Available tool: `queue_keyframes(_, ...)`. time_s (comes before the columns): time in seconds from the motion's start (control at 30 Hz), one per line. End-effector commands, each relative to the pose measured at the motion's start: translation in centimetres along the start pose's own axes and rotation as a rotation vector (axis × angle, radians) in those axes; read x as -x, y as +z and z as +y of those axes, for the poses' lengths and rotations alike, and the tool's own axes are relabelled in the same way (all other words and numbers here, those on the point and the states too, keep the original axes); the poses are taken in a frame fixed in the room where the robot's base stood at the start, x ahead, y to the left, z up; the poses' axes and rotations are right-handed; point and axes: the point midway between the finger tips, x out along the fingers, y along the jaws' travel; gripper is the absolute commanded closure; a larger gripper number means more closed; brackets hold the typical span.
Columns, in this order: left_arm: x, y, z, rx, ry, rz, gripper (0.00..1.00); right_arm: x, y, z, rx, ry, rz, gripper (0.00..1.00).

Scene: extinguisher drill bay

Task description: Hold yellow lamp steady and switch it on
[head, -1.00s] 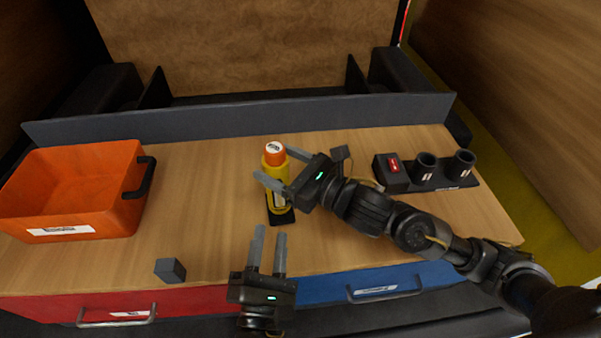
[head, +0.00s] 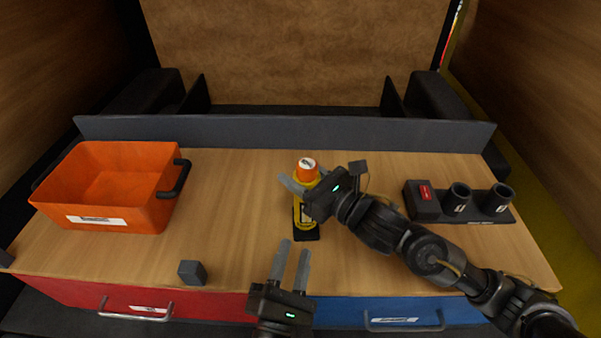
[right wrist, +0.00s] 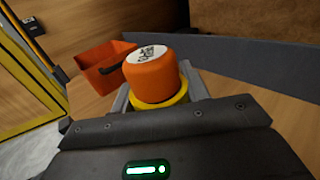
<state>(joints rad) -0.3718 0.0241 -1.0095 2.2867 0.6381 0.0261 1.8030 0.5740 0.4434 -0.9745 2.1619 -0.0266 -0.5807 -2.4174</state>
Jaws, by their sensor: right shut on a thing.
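The yellow lamp (head: 299,215) stands upright on a small black base (head: 306,236) in the middle of the table. Its orange cap (head: 306,170) has a white label on top. The cap also shows large in the right wrist view (right wrist: 152,76). My right gripper (head: 301,184) comes from the right and is shut on the lamp's upper body, just below the cap; its hand hides part of the body. My left gripper (head: 291,262) is low at the front of the table, in front of the lamp. Its fingers are apart with nothing between them, pointing toward the lamp.
An orange bin (head: 118,219) stands at the left. A small dark cube (head: 192,272) is near the front edge. A black holder with a red switch (head: 426,193) and two cups is at the right. Red (head: 200,301) and blue (head: 345,310) drawer fronts lie below.

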Motion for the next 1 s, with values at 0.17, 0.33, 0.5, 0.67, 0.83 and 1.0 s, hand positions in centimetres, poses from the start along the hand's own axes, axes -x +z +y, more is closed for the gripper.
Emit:
queue_keyframes(0.17, 0.0, 0.0, 0.0, 0.0, 0.0, 0.0, 0.64, 0.0, 0.0, 0.0, -0.001, -0.001, 0.0, 0.47)
queue_keyframes(0.33, 0.0, 0.0, 0.0, 0.0, 0.0, 0.0, 0.64, 0.0, 0.0, 0.0, -0.001, -0.001, 0.0, 0.29)
queue_keyframes(0.5, 0.0, 0.0, 0.0, 0.0, 0.0, 0.0, 0.64, 0.0, 0.0, 0.0, 0.0, 0.0, 0.0, 0.29)
queue_keyframes(0.67, 0.0, 0.0, 0.0, 0.0, 0.0, 0.0, 0.64, 0.6, -0.1, 0.0, -0.001, -0.001, 0.001, 0.29)
queue_keyframes(0.83, 0.0, 0.0, 0.0, 0.0, 0.0, 0.0, 0.64, 3.4, -0.1, -0.1, -0.001, -0.001, 0.003, 0.29)
queue_keyframes(1.0, 0.0, 0.0, 0.0, 0.0, 0.0, 0.0, 0.64, 7.1, -0.2, -0.1, -0.001, -0.002, 0.004, 0.29)
